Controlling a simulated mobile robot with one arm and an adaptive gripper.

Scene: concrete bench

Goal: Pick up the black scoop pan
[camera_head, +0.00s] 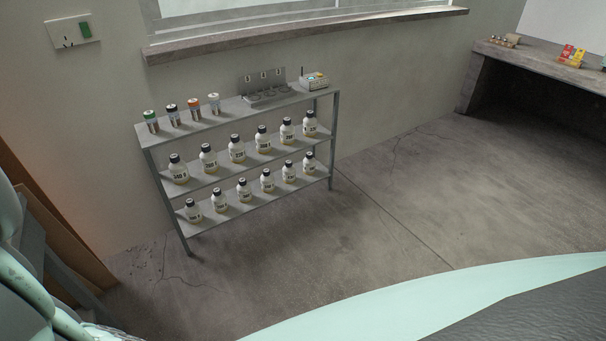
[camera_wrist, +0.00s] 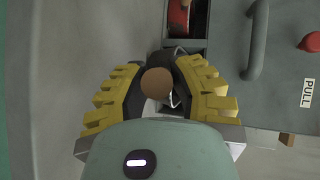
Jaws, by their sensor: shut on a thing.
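My gripper (camera_wrist: 161,72), with ridged yellow finger pads, shows in the wrist view. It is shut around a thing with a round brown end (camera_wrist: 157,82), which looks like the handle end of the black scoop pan. Dark parts and a small metallic piece show beside and below this end. The rest of the pan is hidden by the fingers and the brown end, so its shape and tilt cannot be told. Neither my gripper nor the pan shows in the head view.
In the wrist view, a grey-green panel with a bar handle (camera_wrist: 257,40), a red knob (camera_wrist: 311,41) and a PULL label (camera_wrist: 307,93) lies close right. A red thing (camera_wrist: 178,18) sits in a dark opening. The head view shows a bottle rack (camera_head: 222,175) and open floor.

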